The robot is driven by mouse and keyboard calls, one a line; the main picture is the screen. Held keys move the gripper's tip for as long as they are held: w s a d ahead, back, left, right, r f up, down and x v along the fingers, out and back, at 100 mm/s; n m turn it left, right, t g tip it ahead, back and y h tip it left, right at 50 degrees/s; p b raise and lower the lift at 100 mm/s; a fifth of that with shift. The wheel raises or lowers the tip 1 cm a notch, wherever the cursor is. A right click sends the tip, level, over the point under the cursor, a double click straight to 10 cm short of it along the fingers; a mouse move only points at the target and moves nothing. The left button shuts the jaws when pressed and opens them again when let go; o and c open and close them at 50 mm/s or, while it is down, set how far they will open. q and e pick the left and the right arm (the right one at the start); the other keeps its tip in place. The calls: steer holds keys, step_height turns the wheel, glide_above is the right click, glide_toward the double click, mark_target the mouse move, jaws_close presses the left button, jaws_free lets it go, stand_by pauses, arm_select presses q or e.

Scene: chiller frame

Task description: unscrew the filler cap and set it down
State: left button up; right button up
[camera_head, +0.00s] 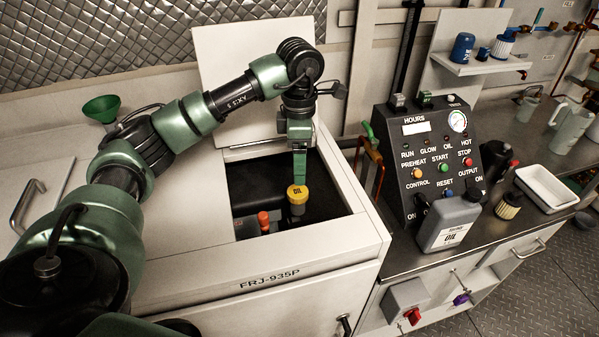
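The yellow filler cap (297,193), marked OIL, sits on top of a filler neck inside the open bay of the white cabinet. My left gripper (299,183) points straight down from above, with its green fingertips right at the cap's far upper edge. The fingers line up one behind the other in this view, so the gap between them is hidden. I cannot tell whether they touch the cap. My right gripper is not in view.
An orange-red handle (264,218) stands just left of the cap in the bay. The raised lid (240,60) stands behind. A grey oil jug (450,222), a control panel (432,150) and a white tray (568,202) occupy the right bench. The cabinet's front top (200,262) is clear.

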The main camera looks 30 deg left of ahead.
mark_target(299, 191)
arm_select(q)
steer(key=shift+w+f+b, duration=0.1)
steer(key=shift+f+b, duration=0.3)
steer(key=shift+f, duration=0.85)
step_height(299, 191, down, 6)
steer(key=p, duration=0.2)
steer(key=shift+r+p, duration=0.2)
steer(key=shift+p, duration=0.1)
steer(key=shift+f, duration=0.55)
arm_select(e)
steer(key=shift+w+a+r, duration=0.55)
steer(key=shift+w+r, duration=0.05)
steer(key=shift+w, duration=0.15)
arm_select(q)
steer(key=c, duration=1.4)
steer(key=o, duration=1.2)
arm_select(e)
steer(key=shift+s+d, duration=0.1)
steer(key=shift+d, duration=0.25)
arm_select(q)
steer(key=shift+o, duration=0.2)
